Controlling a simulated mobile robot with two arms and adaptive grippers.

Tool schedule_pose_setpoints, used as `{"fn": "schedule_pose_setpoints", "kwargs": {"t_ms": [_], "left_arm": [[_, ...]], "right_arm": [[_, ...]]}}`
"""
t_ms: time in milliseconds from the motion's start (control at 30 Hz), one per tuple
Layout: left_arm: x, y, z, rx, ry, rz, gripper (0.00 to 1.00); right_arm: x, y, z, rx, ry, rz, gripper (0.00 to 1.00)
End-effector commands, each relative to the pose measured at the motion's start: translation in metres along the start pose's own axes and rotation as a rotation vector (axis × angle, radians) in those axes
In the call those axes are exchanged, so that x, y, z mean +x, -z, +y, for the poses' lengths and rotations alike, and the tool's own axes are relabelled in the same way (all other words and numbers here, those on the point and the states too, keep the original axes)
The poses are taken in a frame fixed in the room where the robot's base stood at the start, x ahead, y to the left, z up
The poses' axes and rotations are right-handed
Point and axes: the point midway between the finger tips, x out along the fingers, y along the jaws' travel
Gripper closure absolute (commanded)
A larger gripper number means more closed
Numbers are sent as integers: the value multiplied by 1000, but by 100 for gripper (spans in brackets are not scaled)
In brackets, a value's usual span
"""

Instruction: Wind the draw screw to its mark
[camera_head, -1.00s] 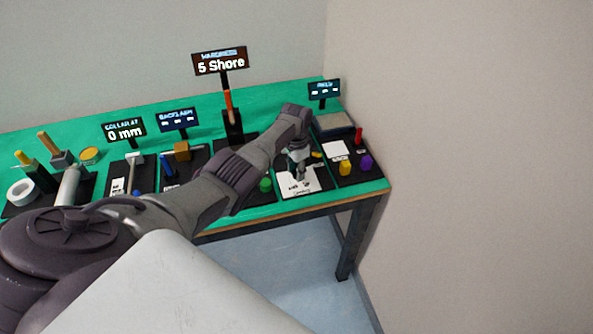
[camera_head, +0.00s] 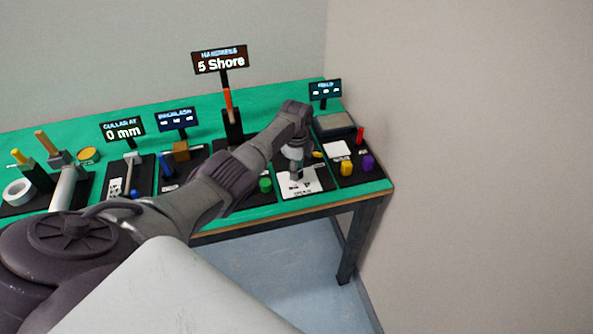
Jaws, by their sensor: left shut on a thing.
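My left gripper (camera_head: 296,170) reaches down over a white card (camera_head: 301,188) with dark shapes on it, near the right part of the bench. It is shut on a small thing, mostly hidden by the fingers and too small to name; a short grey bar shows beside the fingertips. The collar station's display (camera_head: 123,130) reads "COLLAR AT 0 mm". Below it a pale grey rod (camera_head: 130,172) stands on a black base, with a blue knob (camera_head: 134,194) in front. I cannot tell for certain which part is the draw screw. My right gripper is not in view.
The green bench (camera_head: 286,98) carries several stations. A hardness display (camera_head: 220,60) reads "5 Shore". Yellow (camera_head: 346,168) and purple (camera_head: 367,162) pieces stand at the right, close to the wall. My left arm crosses over the middle stations and hides parts of them.

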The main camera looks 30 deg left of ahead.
Motion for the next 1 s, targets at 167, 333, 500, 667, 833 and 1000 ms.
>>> {"fn": "schedule_pose_setpoints", "kwargs": {"t_ms": [167,333,500,667,833,1000], "left_arm": [[2,0,-1,167,0,-1,98],[2,-1,-2,328,1,-2,98],[2,0,-3,489,1,-1,98],[2,0,-4,641,1,-1,98],[1,1,-4,802,2,-1,98],[1,2,-5,963,1,-2,98]], "right_arm": [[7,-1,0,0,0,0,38],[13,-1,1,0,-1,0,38],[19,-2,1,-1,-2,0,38],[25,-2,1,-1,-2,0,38],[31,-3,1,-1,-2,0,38],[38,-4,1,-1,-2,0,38]]}}
